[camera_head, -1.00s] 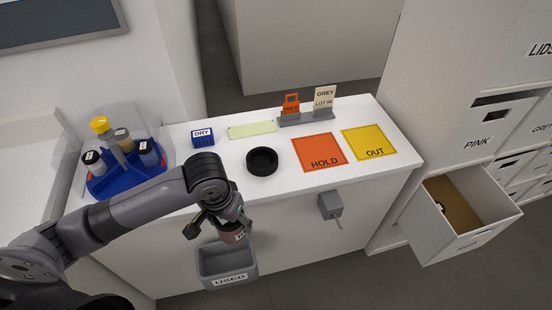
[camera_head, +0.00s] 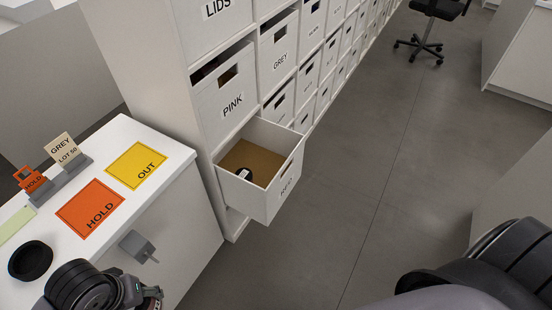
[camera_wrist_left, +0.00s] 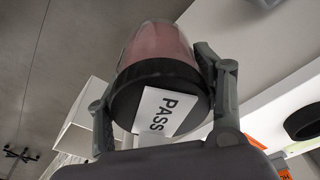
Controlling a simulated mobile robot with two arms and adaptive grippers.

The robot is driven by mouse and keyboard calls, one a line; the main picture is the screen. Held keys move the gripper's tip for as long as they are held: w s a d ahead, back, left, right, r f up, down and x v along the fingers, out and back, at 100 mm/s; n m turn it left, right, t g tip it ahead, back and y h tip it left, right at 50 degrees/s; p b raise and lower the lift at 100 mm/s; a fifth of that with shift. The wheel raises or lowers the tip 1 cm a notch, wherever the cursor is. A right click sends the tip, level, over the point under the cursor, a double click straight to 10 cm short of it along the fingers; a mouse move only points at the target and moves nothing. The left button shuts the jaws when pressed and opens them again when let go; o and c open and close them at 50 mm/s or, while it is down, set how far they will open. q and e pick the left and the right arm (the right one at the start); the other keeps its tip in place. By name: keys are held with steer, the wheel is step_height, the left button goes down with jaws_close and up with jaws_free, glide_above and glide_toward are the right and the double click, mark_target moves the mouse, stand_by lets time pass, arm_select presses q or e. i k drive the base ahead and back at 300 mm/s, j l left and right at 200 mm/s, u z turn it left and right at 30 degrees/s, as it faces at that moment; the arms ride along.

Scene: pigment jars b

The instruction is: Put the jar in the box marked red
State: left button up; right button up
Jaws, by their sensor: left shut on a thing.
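The jar (camera_wrist_left: 158,75) has a pinkish see-through body and a black lid with a white PASS label. My left gripper (camera_wrist_left: 162,88) is shut on it, one finger on each side, in the left wrist view. In the head view only part of that gripper shows at the bottom left, beside the counter's front, and the jar is hidden or out of frame. The box marked RED (camera_head: 288,188) is a white bin pulled out of the shelf, open at the top, with a brown bottom. A small dark thing with a white label (camera_head: 243,174) lies inside it. My right gripper is not in view.
The white counter holds an orange HOLD mat (camera_head: 90,208), a yellow OUT mat (camera_head: 136,165), a black round dish (camera_head: 31,260) and a card stand. A grey box (camera_head: 138,246) sticks out from the counter's front. Shut bins fill the shelf.

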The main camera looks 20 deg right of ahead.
mark_target(271, 166)
steer(key=i+l, duration=0.15)
steer(key=l, duration=0.25)
steer(key=i+l+z, duration=0.15)
steer(key=l, duration=0.3)
steer(key=i+l, duration=0.15)
steer(key=l, duration=0.25)
steer(key=i+l+z, duration=0.15)
steer(key=l, duration=0.25)
steer(key=i+l, duration=0.25)
steer(key=l, duration=0.15)
steer(key=i+l+z, duration=0.15)
steer(key=l, duration=0.25)
